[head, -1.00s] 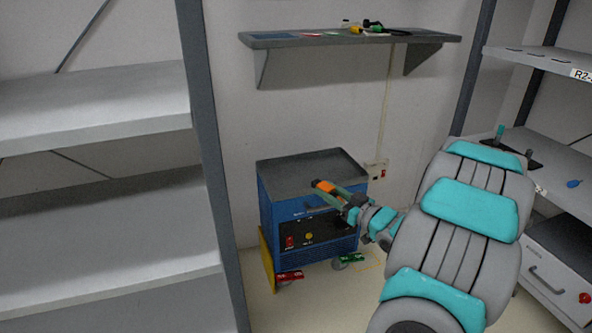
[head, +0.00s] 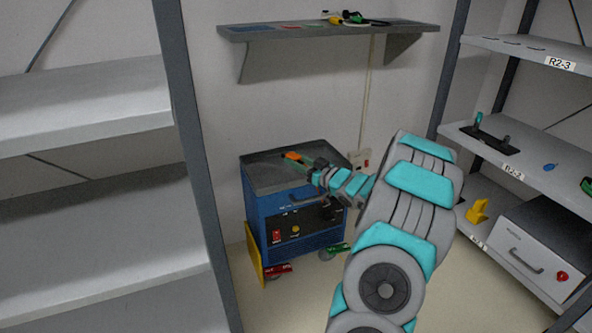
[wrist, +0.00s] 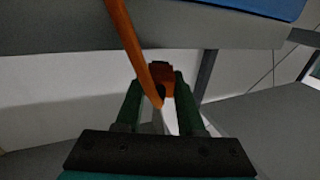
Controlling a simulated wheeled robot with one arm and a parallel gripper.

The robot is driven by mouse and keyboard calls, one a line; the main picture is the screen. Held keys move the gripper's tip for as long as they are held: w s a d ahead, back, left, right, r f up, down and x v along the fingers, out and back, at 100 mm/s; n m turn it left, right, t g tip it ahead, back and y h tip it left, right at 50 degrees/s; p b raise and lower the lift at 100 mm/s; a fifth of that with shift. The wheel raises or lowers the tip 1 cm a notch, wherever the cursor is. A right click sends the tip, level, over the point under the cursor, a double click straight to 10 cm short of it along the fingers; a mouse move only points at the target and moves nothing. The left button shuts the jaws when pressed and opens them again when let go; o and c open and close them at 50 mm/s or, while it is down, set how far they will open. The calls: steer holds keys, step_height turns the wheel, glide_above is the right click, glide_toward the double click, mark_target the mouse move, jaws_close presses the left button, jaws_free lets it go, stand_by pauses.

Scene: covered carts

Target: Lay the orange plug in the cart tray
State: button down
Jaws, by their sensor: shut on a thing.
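The orange plug (head: 292,156) is held at the tip of my gripper (head: 302,161). In the wrist view the plug (wrist: 161,76) sits between the two green fingers (wrist: 160,100), and an orange cord-like strip runs up from it. The cart tray (head: 262,183) is the dark grey, rimmed top of the blue cart. In the head view the plug and fingertips appear over the tray's back part. I cannot tell how high above it they are.
A wall shelf (head: 270,32) with several small items hangs above and behind the cart. A grey rack (head: 70,215) stands at left. Another rack (head: 540,170) at right holds a white drawer box (head: 540,255) and small items. The visible tray surface looks bare.

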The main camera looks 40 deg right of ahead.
steer(key=shift+w+f, duration=0.15)
steer(key=shift+w, duration=0.05)
steer(key=shift+f, duration=1.65)
steer(key=shift+s+f, duration=0.1)
steer(key=shift+f, duration=0.6)
steer(key=c, duration=0.6)
jaws_free()
steer(key=shift+a+f+b, duration=0.1)
steer(key=shift+f+b, duration=0.05)
steer(key=shift+b, duration=0.15)
steer(key=shift+o, duration=0.4)
steer(key=shift+s+r, duration=0.1)
steer(key=shift+r, duration=0.5)
steer(key=s+d, duration=0.2)
steer(key=s, duration=0.9)
steer(key=shift+s+r, duration=0.25)
steer(key=shift+s, duration=0.05)
